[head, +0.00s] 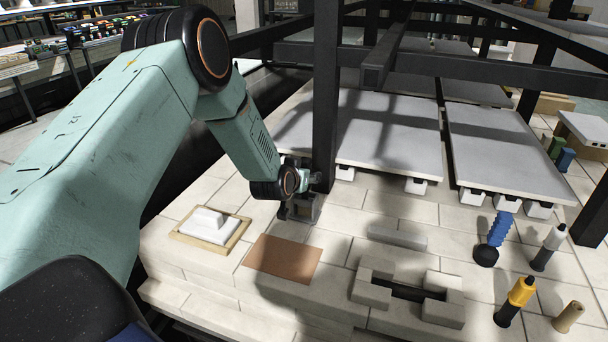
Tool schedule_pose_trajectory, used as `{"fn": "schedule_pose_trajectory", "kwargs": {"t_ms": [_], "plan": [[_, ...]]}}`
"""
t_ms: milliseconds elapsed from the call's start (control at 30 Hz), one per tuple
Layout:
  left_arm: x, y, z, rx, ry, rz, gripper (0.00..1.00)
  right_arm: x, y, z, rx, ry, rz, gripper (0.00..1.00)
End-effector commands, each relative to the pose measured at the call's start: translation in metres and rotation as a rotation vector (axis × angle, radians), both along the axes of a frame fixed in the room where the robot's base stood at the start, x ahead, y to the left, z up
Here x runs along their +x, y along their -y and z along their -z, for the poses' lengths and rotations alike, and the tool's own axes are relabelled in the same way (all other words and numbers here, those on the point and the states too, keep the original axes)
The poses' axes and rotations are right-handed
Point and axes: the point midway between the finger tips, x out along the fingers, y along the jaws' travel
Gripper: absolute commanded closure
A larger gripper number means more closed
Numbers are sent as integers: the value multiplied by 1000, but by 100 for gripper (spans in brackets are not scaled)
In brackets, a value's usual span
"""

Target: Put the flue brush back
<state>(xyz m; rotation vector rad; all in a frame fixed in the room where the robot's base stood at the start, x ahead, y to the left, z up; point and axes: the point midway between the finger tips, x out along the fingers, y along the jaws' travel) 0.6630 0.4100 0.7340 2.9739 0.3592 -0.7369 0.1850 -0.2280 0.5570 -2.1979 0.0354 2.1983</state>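I cannot tell for sure which thing is the flue brush. A blue ribbed handle with a round black end (487,254) stands tilted on the pale bricks at the right, and may be it. My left arm comes in from the left and reaches down beside a dark upright post. My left gripper (304,194) is low over the bricks there, at a small dark grey boxy thing (303,212). Its fingers are small and partly hidden by the wrist, so their opening does not show. My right gripper is out of view.
A yellow-and-black tool (516,300), a grey-and-black tool (547,248) and a tan plug (569,316) stand at the right. Low blocks surround a dark slot (408,291). A brown plate (283,258) and framed white block (210,227) lie left. Dark frame post (326,90) obstructs.

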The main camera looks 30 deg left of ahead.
Motion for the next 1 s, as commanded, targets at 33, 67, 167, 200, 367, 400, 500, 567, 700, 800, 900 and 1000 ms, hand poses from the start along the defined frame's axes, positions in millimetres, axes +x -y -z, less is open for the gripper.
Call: {"fn": "schedule_pose_trajectory", "kwargs": {"t_ms": [33, 67, 167, 200, 367, 400, 500, 567, 700, 800, 900, 1000], "plan": [[-2, 0, -2, 0, -1, 0, 46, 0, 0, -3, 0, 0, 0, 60], [-3, 1, -3, 0, -1, 0, 46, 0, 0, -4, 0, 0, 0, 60], [-6, 1, -4, 0, -1, 0, 46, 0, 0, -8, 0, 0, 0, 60], [-7, 2, -5, 0, -1, 0, 46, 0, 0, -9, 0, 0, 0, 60], [-11, 3, -8, 0, -1, 0, 46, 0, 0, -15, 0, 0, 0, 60], [-12, 3, -8, 0, -1, 0, 46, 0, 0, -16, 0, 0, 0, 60], [-16, 4, -10, 0, -1, 0, 46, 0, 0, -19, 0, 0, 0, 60], [-17, 4, -11, 0, -1, 0, 46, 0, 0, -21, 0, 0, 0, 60], [-21, 5, -13, 0, -1, 0, 46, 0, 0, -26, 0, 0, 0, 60], [-24, 6, -15, 0, -1, 0, 46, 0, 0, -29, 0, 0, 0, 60], [-27, 7, -16, 0, -1, 0, 46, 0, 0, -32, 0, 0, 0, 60], [-30, 7, -18, 0, -1, 0, 46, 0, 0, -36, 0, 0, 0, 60]]}}
